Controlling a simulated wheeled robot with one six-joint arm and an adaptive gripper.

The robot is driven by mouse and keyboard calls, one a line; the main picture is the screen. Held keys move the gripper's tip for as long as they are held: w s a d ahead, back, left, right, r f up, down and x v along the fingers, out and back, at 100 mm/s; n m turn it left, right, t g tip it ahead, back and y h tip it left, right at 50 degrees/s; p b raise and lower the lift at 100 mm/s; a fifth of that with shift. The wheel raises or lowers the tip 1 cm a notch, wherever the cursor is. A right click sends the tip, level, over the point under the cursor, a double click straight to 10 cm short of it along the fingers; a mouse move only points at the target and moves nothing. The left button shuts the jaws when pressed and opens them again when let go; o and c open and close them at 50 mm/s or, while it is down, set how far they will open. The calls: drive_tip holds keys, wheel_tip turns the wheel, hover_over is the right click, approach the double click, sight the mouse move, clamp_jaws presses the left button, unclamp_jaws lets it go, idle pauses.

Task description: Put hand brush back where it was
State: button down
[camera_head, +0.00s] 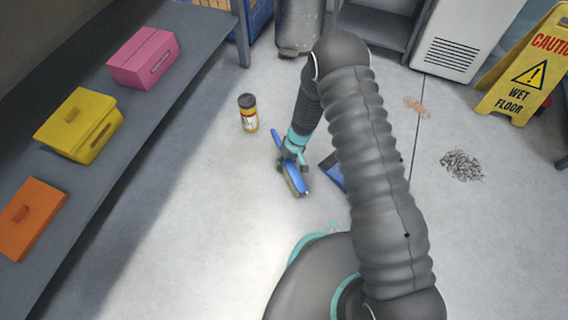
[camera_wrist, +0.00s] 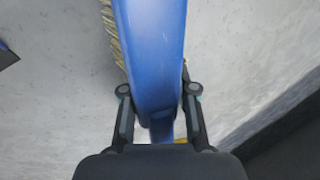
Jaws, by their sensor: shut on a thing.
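The blue hand brush (camera_head: 293,178) is in my gripper, low over the grey floor in the head view. In the wrist view the brush (camera_wrist: 152,60) runs up the picture between the two fingers, with pale bristles along its left side. My gripper (camera_head: 292,155) is shut on it; both fingers also show in the wrist view (camera_wrist: 160,105). I cannot tell whether the brush touches the floor. A blue dustpan-like object (camera_head: 331,171) lies just right of the brush, partly hidden behind my arm.
A grey shelf (camera_head: 150,108) at left holds pink, yellow and orange boxes. Dark debris (camera_head: 462,165) and a brown patch (camera_head: 416,106) lie right. A yellow wet-floor sign (camera_head: 515,85) stands far right.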

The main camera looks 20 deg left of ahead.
drive_tip(key=shift+f, duration=0.4)
drive_tip(key=c, duration=0.8)
unclamp_jaws()
drive_tip(key=v, duration=1.2)
